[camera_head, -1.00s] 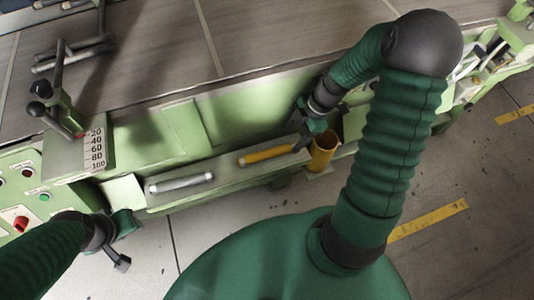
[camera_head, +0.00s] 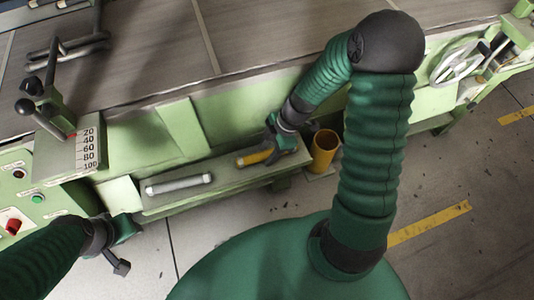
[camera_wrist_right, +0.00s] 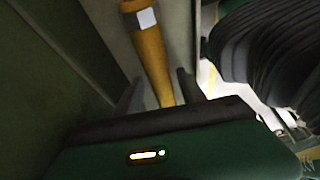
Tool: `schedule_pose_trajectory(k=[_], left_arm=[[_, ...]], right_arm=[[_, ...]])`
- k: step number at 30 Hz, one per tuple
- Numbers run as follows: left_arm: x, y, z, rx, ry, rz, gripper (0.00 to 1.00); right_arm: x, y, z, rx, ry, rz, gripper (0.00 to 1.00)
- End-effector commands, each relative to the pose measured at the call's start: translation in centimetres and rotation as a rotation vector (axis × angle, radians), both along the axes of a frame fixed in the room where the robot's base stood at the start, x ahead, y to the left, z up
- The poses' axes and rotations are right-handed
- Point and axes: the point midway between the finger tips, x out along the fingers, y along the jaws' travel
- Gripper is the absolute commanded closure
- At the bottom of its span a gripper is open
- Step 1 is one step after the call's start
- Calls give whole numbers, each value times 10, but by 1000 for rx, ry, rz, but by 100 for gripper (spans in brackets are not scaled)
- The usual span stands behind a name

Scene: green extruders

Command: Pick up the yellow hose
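The yellow hose (camera_head: 252,158) lies on the narrow green shelf of the machine, with its pale end to the left. My right gripper (camera_head: 275,152) is down over the hose's right part and hides some of it. In the right wrist view the hose (camera_wrist_right: 152,58) runs between the two dark fingers of the right gripper (camera_wrist_right: 158,92). Gaps show on both sides, so the fingers look open around it. My left gripper (camera_head: 128,248) is at the lower left beside the shelf's left end, with its fingers apart and empty.
A silver-grey hose (camera_head: 179,184) lies on the same shelf to the left. A yellow cup-like container (camera_head: 323,150) stands just right of the shelf's end. The green machine wall (camera_head: 225,125) rises behind the shelf. A control panel (camera_head: 25,200) is at the far left.

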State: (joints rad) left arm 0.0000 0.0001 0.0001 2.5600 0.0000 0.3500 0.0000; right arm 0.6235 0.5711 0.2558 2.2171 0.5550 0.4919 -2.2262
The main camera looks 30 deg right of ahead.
Motion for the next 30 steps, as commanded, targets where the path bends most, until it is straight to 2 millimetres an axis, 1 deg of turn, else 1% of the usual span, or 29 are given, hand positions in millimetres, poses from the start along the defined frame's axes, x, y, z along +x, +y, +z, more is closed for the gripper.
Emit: schedule_pose_trajectory(k=[1, 10, 20, 23, 26, 30], left_arm=[[0, 0, 0, 0, 0, 0, 64], [0, 0, 0, 0, 0, 0, 64], [0, 0, 0, 0, 0, 0, 64], [0, 0, 2, 0, 0, 0, 64], [0, 0, 7, 0, 0, 0, 64], [0, 0, 16, 0, 0, 0, 64]], right_arm=[[0, 0, 0, 0, 0, 0, 61], [0, 0, 0, 0, 0, 0, 100], [0, 0, 1, 0, 0, 0, 100], [0, 0, 5, 0, -1, 1, 100], [0, -1, 14, -1, -3, 1, 100], [1, -1, 36, -2, -4, 2, 100]])
